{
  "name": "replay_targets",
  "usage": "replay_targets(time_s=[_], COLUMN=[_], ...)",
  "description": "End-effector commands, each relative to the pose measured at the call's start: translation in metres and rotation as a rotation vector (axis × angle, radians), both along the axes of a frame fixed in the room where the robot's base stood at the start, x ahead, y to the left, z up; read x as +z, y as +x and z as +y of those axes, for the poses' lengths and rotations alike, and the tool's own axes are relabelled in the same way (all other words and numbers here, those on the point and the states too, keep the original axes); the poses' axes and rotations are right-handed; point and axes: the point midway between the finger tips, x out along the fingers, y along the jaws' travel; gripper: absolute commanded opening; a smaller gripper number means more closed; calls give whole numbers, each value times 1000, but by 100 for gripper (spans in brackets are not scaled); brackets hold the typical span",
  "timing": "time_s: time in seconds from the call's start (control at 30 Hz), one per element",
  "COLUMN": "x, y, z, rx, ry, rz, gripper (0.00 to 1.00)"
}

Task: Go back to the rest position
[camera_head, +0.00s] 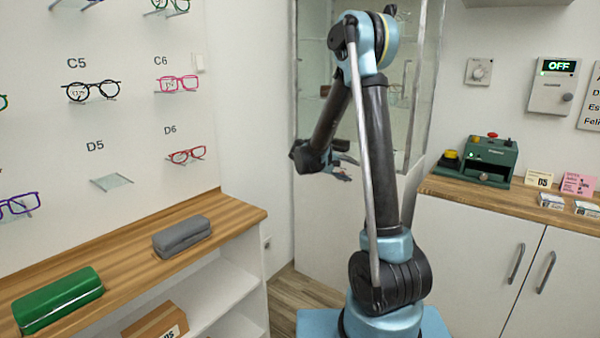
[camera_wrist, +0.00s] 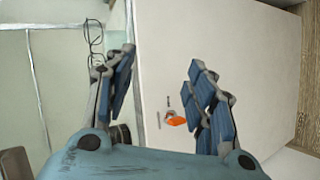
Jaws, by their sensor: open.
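My gripper (camera_wrist: 160,95) is open in the wrist view, its two blue-padded fingers spread apart with nothing held between them. In the head view my gripper (camera_head: 338,165) hangs at the end of my folded arm, in front of the lower part of the glass cabinet (camera_head: 312,60). In the wrist view a white panel (camera_wrist: 225,55) lies beyond the fingers, with a small orange object (camera_wrist: 177,121) by a keyhole-like spot on it. A pair of glasses (camera_wrist: 94,40) shows beyond the left finger.
At left, a wooden shelf (camera_head: 130,245) bears a green case (camera_head: 58,300) and a grey case (camera_head: 182,236). Glasses hang on the wall above. At right, a wooden counter (camera_head: 480,197) carries a green machine (camera_head: 487,160) and small cards. A little floor (camera_head: 300,288) shows between.

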Motion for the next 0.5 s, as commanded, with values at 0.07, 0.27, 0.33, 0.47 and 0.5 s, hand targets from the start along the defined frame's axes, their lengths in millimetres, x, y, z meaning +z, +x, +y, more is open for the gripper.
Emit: replay_targets(time_s=[0.07,0.27,0.33,0.47,0.5], x=[7,17,19,22,23], y=[-17,-59,-74,-104,-113], z=[-10,-28,-33,-41,-43], rx=[-12,-35,-43,-58,-63], ry=[41,144,182,251,272], rz=[14,48,59,77,83], gripper=[50,50,50,50,50])
